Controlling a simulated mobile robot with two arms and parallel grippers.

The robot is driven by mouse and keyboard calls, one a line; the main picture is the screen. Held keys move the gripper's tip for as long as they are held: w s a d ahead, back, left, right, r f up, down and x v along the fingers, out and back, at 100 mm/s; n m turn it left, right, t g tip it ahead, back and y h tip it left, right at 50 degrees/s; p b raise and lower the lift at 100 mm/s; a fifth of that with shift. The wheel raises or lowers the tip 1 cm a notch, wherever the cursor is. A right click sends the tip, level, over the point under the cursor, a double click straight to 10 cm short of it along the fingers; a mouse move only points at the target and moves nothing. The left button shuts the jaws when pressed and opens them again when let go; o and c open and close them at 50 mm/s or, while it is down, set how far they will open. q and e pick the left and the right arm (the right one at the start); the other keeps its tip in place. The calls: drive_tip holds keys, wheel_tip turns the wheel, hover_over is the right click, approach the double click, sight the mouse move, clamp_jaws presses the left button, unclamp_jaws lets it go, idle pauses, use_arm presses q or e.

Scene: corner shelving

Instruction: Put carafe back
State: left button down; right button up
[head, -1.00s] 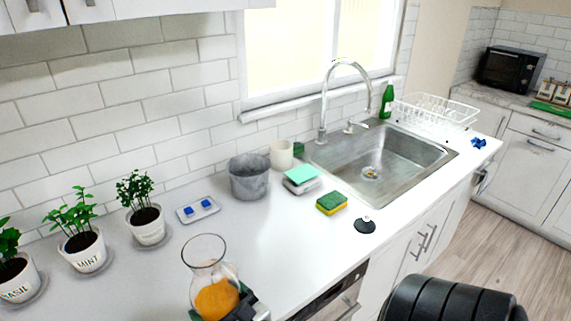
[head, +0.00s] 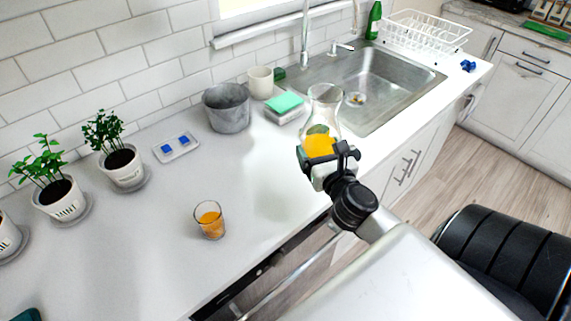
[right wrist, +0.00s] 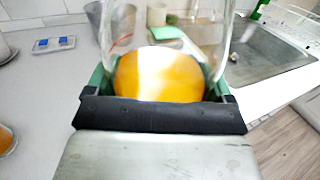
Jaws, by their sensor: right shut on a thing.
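The glass carafe (head: 325,104) with orange juice in its lower part is upright in my right gripper (head: 322,155), over the front edge of the counter near the sink. The gripper is shut around its lower body. In the right wrist view the carafe (right wrist: 160,75) sits between the green-padded fingers (right wrist: 160,92), and its base is hidden. I cannot tell whether it touches the counter. A dark teal tip (head: 27,315) at the lower left corner looks like part of my left gripper; its jaws are cut off.
A small glass of orange juice (head: 209,220) stands on the open counter (head: 120,255). A grey pot (head: 227,108), white cup (head: 261,81), teal-topped block (head: 284,103) and sink (head: 400,75) lie behind. Potted herbs (head: 122,167) and a small tray (head: 176,147) are at left.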

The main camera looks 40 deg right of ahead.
drive_tip(key=w+a+f, duration=0.1)
drive_tip(key=w+f, duration=0.1)
drive_tip(key=w, duration=0.1)
drive_tip(key=w+a+f, duration=0.2)
drive_tip(key=w, duration=0.1)
drive_tip(key=w+a+f, duration=0.2)
drive_tip(key=w, duration=0.2)
drive_tip(key=shift+a+f+b, duration=0.2)
drive_tip(key=shift+f+b, duration=0.1)
drive_tip(key=shift+b, duration=0.05)
drive_tip(key=shift+f+b, duration=0.75)
drive_tip(key=shift+f, duration=1.2)
